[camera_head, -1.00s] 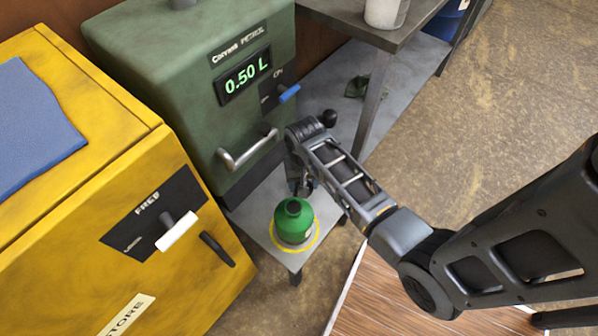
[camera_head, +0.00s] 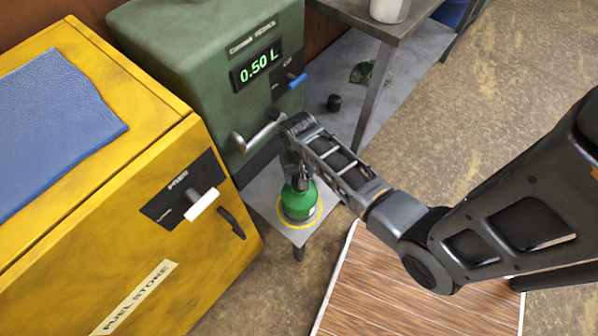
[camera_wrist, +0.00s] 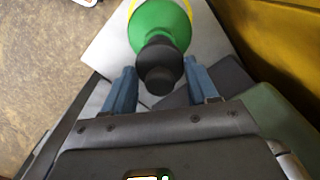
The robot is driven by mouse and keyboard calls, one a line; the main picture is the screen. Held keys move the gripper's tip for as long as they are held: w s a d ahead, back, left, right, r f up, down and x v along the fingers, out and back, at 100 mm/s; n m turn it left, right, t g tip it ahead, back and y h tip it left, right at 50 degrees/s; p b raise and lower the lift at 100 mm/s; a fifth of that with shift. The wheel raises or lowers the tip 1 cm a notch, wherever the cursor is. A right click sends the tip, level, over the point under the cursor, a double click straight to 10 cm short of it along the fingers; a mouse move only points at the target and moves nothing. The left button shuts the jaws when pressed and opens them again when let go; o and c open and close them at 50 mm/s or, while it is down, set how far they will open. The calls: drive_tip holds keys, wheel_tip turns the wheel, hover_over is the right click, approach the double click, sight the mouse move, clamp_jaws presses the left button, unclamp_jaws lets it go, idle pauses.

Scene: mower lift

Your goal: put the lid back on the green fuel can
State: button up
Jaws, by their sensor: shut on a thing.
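The green fuel can (camera_head: 298,204) stands upright on a small grey stand (camera_head: 266,194), inside a yellow ring. It also shows at the top of the wrist view (camera_wrist: 160,25). My gripper (camera_head: 300,183) is right over the can's mouth, pointing down, and hides the mouth in the head view. In the wrist view, my blue fingers (camera_wrist: 159,78) are on either side of a dark stepped lid (camera_wrist: 160,66), and I am shut on it. The lid lines up with the can's neck. I cannot tell whether it rests on the neck or is just above it.
The green petrol dispenser (camera_head: 190,75), reading 0.50 L, stands behind the can with its handle close to my wrist. A yellow fuel store (camera_head: 150,230) is on the left. A grey bench (camera_head: 385,25) with a small black object (camera_head: 334,103) on its lower shelf is at right.

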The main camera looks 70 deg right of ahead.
drive_tip(key=shift+f+b, duration=1.7)
drive_tip(key=shift+f, duration=0.65)
drive_tip(key=shift+r+p, duration=0.1)
drive_tip(key=shift+p, duration=0.45)
drive_tip(key=shift+f+p, duration=0.2)
drive_tip(key=shift+p, duration=0.15)
idle(0.9)
drive_tip(key=o, duration=1.4)
